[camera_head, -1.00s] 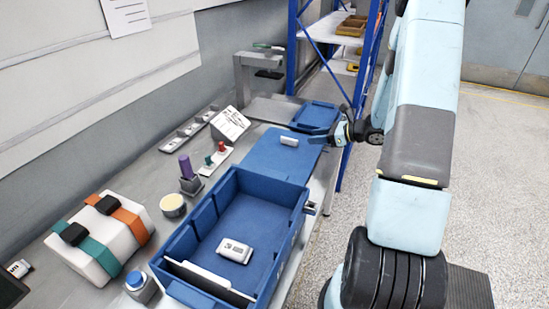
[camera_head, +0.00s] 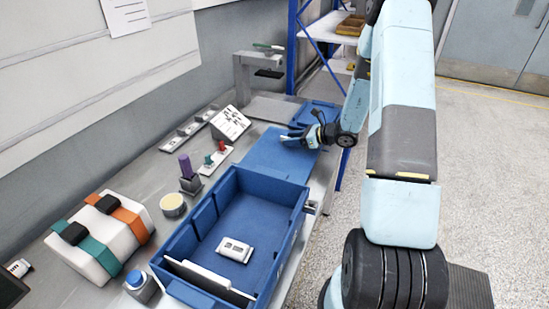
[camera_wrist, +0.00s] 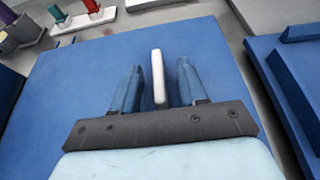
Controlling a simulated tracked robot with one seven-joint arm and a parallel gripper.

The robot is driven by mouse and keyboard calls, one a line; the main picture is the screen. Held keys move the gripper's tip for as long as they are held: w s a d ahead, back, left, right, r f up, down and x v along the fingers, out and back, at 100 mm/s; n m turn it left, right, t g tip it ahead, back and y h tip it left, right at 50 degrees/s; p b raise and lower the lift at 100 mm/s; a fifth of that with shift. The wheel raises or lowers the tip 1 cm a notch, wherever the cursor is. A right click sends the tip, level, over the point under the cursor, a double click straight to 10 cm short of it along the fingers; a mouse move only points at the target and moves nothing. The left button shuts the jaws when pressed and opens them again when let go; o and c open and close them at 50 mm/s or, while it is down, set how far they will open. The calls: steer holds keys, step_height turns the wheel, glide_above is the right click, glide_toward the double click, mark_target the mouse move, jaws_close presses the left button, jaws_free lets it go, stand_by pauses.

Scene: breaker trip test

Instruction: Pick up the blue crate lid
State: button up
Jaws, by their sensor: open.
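A blue, tray-like piece with a raised edge, which looks like the crate lid (camera_head: 318,112), lies at the far end of the bench, partly hidden by my arm. It also shows at the right of the wrist view (camera_wrist: 283,75). My gripper (camera_head: 290,137) is over the flat blue mat (camera_head: 262,160), on the near side of the lid and apart from it. In the wrist view my gripper (camera_wrist: 160,75) is open, with a narrow white block (camera_wrist: 158,72) between its fingers. I cannot tell whether the fingers touch the block.
An open blue crate (camera_head: 205,215) with a white device (camera_head: 235,249) inside stands nearer on the bench. A white case with straps (camera_head: 100,235), a purple-topped item (camera_head: 186,167) and red and green pieces line the left. Blue shelf posts (camera_head: 293,45) stand behind.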

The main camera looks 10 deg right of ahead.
jaws_close()
stand_by(0.3)
steer(key=shift+r, duration=0.15)
stand_by(0.3)
